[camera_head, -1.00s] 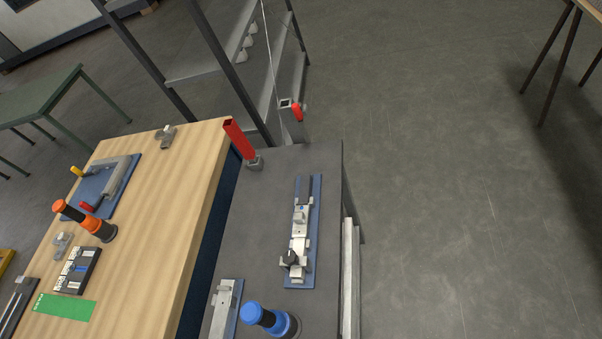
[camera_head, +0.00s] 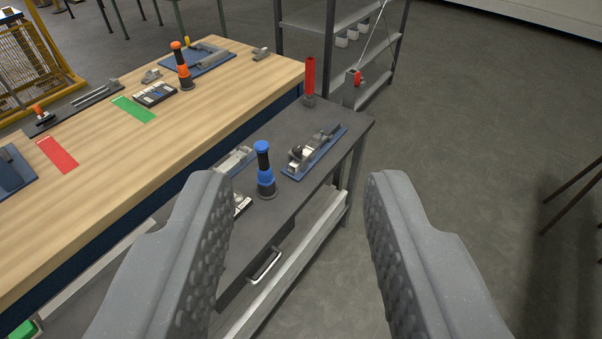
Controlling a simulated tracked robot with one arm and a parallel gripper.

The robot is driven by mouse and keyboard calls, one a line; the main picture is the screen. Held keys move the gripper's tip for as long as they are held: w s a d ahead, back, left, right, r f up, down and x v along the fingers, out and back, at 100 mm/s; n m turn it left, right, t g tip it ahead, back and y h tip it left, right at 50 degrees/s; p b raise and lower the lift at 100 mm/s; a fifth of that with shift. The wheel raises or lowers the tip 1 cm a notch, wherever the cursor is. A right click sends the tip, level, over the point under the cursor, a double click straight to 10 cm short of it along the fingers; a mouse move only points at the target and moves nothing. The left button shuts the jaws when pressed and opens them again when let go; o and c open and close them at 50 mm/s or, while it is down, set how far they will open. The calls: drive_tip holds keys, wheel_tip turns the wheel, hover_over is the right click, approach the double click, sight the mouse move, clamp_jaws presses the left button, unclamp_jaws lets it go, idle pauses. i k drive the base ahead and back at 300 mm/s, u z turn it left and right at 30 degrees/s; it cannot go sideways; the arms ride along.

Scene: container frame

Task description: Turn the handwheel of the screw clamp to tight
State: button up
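My gripper (camera_head: 300,190) is open and empty, its two grey ridged fingers wide apart at the left and right of the lower picture. Beyond and above the gap, a metal device on a blue plate (camera_head: 314,153) lies on the dark bench. It has a dark round knob (camera_head: 296,152) near its left end. This may be the screw clamp with its handwheel, but it is too small to be sure. My fingers are apart from it. How tight it is cannot be told.
A blue-and-black upright handle (camera_head: 265,170) stands left of the device on the dark bench (camera_head: 285,218). A red upright handle (camera_head: 310,78) stands behind it. A wooden bench (camera_head: 100,190) adjoins at the left. A shelf rack (camera_head: 340,25) stands behind. Open floor lies right.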

sight(296, 149)
drive_tip(key=u, duration=0.6)
drive_tip(key=k, duration=0.15)
drive_tip(key=z, duration=1.2)
drive_tip(key=i, duration=2.1)
drive_tip(key=u, duration=0.7)
